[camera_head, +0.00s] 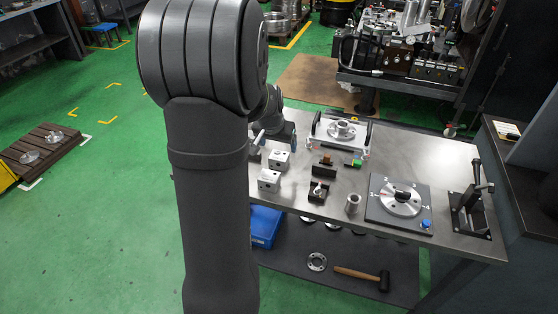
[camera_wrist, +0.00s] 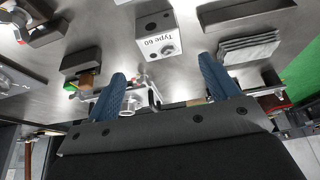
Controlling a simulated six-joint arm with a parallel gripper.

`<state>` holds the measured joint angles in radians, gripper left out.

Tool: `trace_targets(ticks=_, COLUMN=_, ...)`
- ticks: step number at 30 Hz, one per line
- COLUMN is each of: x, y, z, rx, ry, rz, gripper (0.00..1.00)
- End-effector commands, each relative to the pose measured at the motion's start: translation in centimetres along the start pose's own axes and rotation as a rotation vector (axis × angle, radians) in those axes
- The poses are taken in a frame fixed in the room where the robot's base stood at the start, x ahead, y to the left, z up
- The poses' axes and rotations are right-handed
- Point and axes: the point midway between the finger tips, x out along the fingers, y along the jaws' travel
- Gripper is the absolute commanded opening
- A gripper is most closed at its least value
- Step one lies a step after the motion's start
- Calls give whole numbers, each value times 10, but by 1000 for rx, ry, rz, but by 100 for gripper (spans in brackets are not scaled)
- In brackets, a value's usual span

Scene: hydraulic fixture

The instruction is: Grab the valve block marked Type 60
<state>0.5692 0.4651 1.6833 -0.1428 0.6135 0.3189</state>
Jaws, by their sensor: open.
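The valve block marked Type 60 (camera_wrist: 158,38) is a silver-white block with holes in its top and black lettering on its side. It stands on the metal table in the wrist view. My gripper (camera_wrist: 161,70) is open, its two blue fingers apart and empty. The block shows beyond the fingertips, between their lines, and is not touched. In the head view, two pale blocks (camera_head: 279,160) (camera_head: 269,180) stand on the table just right of my arm. Their lettering is too small to read there. My gripper is mostly hidden behind my arm in that view.
A black fixture with an orange part (camera_wrist: 82,63) stands left of the block in the wrist view, and a stack of grey plates (camera_wrist: 249,48) lies to its right. In the head view, a flanged part on a plate (camera_head: 341,131) and a dial plate (camera_head: 399,201) occupy the table.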

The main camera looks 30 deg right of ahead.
Motion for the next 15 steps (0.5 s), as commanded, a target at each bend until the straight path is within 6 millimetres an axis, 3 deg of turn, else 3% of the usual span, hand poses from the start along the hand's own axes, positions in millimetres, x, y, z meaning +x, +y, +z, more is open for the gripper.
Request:
trace_targets(ticks=3, x=18, y=0, z=0, rx=-1, ry=-2, rz=1, gripper=80)
trace_targets(ticks=11, x=34, y=0, z=2, rx=-2, ry=-1, rz=1, gripper=80)
trace_targets(ticks=15, x=55, y=-2, z=8, rx=-2, ry=-5, rz=1, gripper=80)
